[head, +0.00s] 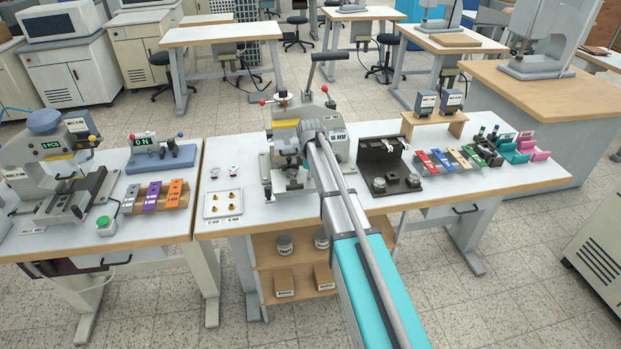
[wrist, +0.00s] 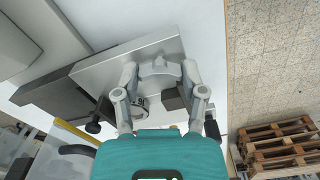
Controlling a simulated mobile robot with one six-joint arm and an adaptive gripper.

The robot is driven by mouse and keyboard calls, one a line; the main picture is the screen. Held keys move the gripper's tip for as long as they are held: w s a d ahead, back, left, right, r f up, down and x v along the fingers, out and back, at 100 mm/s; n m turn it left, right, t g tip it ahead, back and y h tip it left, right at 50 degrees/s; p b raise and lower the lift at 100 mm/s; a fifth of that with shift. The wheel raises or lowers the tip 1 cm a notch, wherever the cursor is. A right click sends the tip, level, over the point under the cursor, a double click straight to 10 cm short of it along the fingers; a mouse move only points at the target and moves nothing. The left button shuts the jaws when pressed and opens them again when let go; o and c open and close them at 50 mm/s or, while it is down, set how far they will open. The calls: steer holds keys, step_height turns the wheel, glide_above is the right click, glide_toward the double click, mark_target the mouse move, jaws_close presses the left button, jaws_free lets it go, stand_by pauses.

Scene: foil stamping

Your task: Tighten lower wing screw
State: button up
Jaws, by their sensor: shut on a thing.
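The foil stamping press (head: 286,130) stands on the middle white table, with its lever raised and a yellow strip on its body. My arm reaches to its right front and covers part of it. In the wrist view, my gripper (wrist: 160,76) is at a flat grey metal plate (wrist: 115,72) of the machine. Its two fingers are closed on a small light grey winged piece, the lower wing screw (wrist: 160,68), one finger on each side. In the head view, the screw and the fingertips are hidden behind my arm. How far the screw is turned cannot be told.
A black fixture (head: 388,165) stands just right of the press, with a rack of coloured foil strips (head: 450,160) beyond it. A white tray (head: 222,204) with small brass pieces lies to the left. In the wrist view, a dark knob (wrist: 93,127) is near the left finger.

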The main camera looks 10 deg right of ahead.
steer(key=m, duration=0.7)
steer(key=shift+a+m, duration=0.1)
steer(key=shift+m, duration=0.3)
jaws_close()
stand_by(0.5)
steer(key=o, duration=1.2)
jaws_free()
steer(key=shift+w+f, duration=0.1)
steer(key=shift+c, duration=0.2)
steer(key=shift+a, duration=0.1)
